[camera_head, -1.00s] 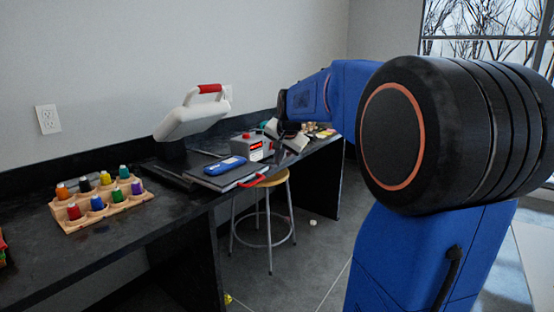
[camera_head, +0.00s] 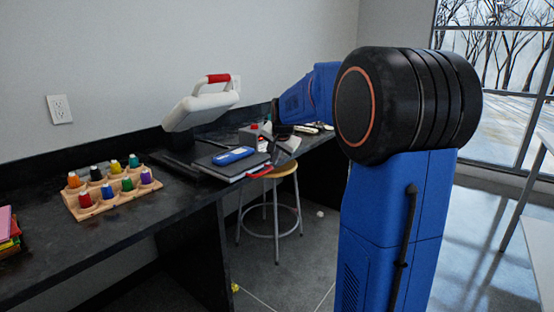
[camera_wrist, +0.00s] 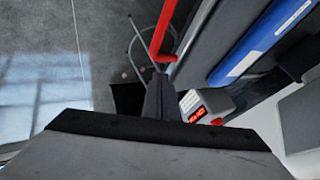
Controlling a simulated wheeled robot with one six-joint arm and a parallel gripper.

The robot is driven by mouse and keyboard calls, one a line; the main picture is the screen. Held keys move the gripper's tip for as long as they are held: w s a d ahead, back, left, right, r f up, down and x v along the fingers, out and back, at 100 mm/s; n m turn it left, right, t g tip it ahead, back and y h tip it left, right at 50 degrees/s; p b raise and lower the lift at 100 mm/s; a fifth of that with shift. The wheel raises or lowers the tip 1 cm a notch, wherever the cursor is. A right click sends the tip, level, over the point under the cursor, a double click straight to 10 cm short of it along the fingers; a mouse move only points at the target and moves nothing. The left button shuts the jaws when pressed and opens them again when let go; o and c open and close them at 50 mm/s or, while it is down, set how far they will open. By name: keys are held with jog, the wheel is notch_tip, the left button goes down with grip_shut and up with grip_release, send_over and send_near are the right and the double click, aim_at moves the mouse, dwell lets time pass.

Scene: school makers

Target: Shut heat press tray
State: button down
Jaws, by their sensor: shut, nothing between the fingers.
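The heat press (camera_head: 200,108) stands on the black bench with its white upper part raised and a red handle on top. Its dark tray (camera_head: 215,167) sticks out toward the bench's front edge, with a blue and white object (camera_head: 233,156) lying on it. The tray's red handle (camera_head: 262,171) is at its front; it also shows in the wrist view (camera_wrist: 166,32). My gripper (camera_head: 284,147) is shut and empty, just right of the handle. In the wrist view my gripper (camera_wrist: 160,88) lies close to the handle's lower end; whether they touch I cannot tell.
A grey box (camera_wrist: 205,103) with a red display stands beside the press. A stool (camera_head: 274,215) stands below my gripper.

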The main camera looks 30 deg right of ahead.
aim_at(244, 148)
jog(key=shift+w, duration=0.1)
jog(key=w+a, duration=0.2)
jog(key=w, duration=0.3)
jog(key=w+a, duration=0.1)
jog(key=w, duration=0.4)
jog(key=w+a, duration=0.2)
jog(key=w, duration=0.3)
jog(key=shift+a, duration=0.3)
jog(key=shift+w+a+r, duration=0.1)
jog(key=shift+w+a, duration=0.15)
jog(key=shift+w, duration=0.45)
